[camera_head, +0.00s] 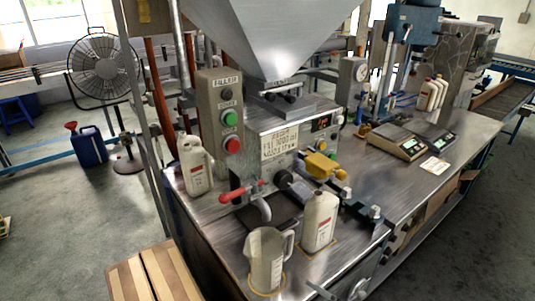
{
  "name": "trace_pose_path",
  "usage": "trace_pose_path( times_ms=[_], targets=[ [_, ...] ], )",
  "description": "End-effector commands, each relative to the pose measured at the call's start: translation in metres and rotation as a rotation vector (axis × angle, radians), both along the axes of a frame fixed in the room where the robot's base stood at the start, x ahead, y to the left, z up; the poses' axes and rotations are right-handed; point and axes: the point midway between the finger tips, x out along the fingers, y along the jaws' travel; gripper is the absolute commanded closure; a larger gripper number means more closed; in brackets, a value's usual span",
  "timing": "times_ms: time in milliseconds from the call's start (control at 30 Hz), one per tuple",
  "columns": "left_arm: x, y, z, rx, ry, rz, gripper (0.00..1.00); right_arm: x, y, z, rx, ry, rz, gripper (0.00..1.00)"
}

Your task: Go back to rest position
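Neither of my grippers shows in the head view. A metal jug (264,262) stands upright inside a yellow ring at the front edge of the steel worktop (215,222). A white bottle (320,221) with a red-marked label stands upright to its right. Another white bottle (196,167) stands at the worktop's left side. The filling machine (278,142) has a large hopper (275,30) above it.
A control box (226,115) with green and red buttons stands left of the machine. Scales (398,142) and several white bottles (431,93) are at the right. A slatted wooden pallet (155,276) lies at front left. A fan (99,68) and blue can (89,147) stand on the floor.

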Motion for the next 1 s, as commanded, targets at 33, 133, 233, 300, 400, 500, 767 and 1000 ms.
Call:
trace_pose_path(
  times_ms=[33, 133, 233, 300, 400, 500, 767, 1000],
  targets=[
    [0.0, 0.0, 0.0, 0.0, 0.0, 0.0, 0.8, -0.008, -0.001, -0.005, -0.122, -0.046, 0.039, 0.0],
    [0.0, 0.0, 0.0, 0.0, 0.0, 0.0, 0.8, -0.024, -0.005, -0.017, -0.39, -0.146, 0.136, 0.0],
    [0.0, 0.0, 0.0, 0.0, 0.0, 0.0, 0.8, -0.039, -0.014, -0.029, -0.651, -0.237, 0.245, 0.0],
    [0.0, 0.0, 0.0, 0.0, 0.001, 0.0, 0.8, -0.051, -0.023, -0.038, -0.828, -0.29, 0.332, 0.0],
    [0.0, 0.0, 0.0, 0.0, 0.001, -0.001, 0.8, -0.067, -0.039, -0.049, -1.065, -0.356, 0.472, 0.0],
    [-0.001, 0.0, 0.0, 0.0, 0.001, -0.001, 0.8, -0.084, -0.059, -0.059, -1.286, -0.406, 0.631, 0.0],
    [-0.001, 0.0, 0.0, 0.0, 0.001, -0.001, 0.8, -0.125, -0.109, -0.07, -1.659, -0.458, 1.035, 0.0],
    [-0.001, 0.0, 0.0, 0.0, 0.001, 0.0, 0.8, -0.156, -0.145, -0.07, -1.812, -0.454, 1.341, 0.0]
  ],
)
